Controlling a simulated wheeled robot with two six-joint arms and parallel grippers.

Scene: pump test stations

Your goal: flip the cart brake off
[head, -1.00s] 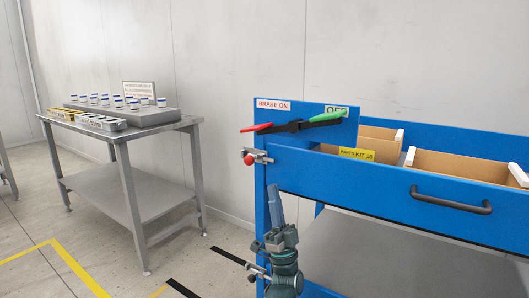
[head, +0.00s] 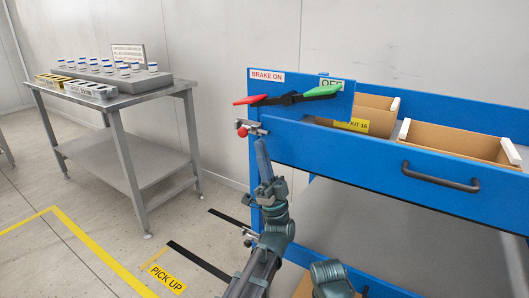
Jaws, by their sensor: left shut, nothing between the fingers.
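The brake lever (head: 287,98) is a black bar on the upper left panel of the blue cart (head: 345,160). Its red end (head: 250,100) lies below the "BRAKE ON" label (head: 267,76). Its green end (head: 322,91) lies just under the "OFF" label (head: 332,84) and sits slightly higher than the red end. My left gripper (head: 261,148) is shut and empty, fingers pointing up. In the picture it is below the lever, in front of the cart's left edge, apart from the lever. My right gripper's fingers do not show.
A red knob on a metal bracket (head: 242,131) sticks out at the cart's left corner, close to my left fingertips. The cart's drawer has a dark handle (head: 440,177) and cardboard bins (head: 455,142). A grey table (head: 125,97) stands at left. Marked floor lies between.

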